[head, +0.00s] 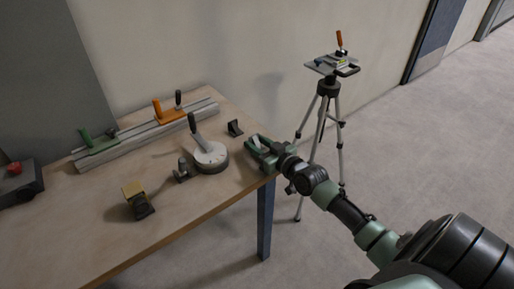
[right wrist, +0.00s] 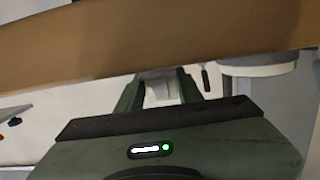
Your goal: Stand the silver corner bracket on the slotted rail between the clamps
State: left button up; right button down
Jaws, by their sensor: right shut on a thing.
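The silver corner bracket appears as a small pale piece (head: 258,142) between the fingers of my right gripper (head: 260,150), over the table's right corner. In the right wrist view a pale grey piece (right wrist: 158,90) shows between the green fingers, its upper part hidden by a brown band. My right gripper is shut on it. The slotted rail (head: 130,141) lies along the back of the table, left of the gripper. A green clamp (head: 98,144) sits at its left part and an orange clamp (head: 171,113) towards its right end. My left gripper is not in view.
A round grey base with a black lever (head: 210,157) stands between the gripper and the rail. Dark brackets (head: 235,128) (head: 183,172), a yellow-topped block (head: 136,198) and a dark box with a red knob (head: 20,180) are on the table. A tripod (head: 328,88) stands beyond.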

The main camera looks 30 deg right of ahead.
jog(key=shift+f, duration=0.65)
jog(key=shift+f, duration=0.2)
jog(key=c, duration=0.9)
grip_release()
